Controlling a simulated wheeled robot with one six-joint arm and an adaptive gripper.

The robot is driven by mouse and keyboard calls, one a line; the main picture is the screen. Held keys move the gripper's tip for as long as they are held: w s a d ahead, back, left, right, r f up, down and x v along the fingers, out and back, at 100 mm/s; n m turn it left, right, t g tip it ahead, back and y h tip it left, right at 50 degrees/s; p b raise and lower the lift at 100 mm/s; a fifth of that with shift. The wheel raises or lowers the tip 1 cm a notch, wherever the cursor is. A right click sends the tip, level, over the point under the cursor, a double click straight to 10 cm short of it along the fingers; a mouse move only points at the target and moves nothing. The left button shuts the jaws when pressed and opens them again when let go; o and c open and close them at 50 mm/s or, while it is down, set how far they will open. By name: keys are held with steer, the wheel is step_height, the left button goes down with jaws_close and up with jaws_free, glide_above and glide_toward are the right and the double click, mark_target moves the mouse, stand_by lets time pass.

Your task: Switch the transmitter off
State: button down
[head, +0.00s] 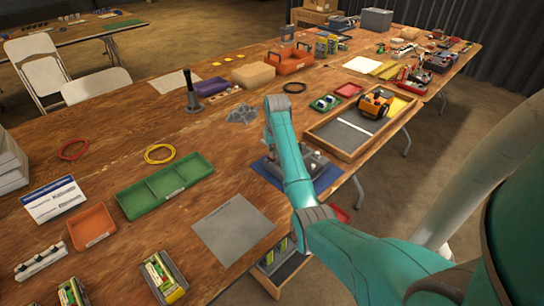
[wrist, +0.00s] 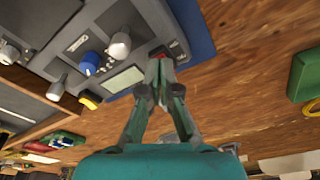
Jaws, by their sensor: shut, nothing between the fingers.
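The transmitter is a grey box with knobs and a small pale screen. In the wrist view the transmitter (wrist: 95,25) fills the upper left, with a blue knob (wrist: 90,62), grey knobs and sticks around the screen (wrist: 124,79). It lies on a blue mat (wrist: 195,28). My gripper (wrist: 163,65) is shut and empty, its tips at the transmitter's edge beside a small red part (wrist: 163,57). The tips partly cover that part, and I cannot tell if they touch it. In the head view my arm hides much of the transmitter (head: 315,163) and all of my gripper.
A green tray (head: 165,186) and a grey sheet (head: 232,229) lie left. A black-handled bell (head: 193,100) stands behind.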

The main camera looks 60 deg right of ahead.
steer(key=shift+r, duration=3.35)
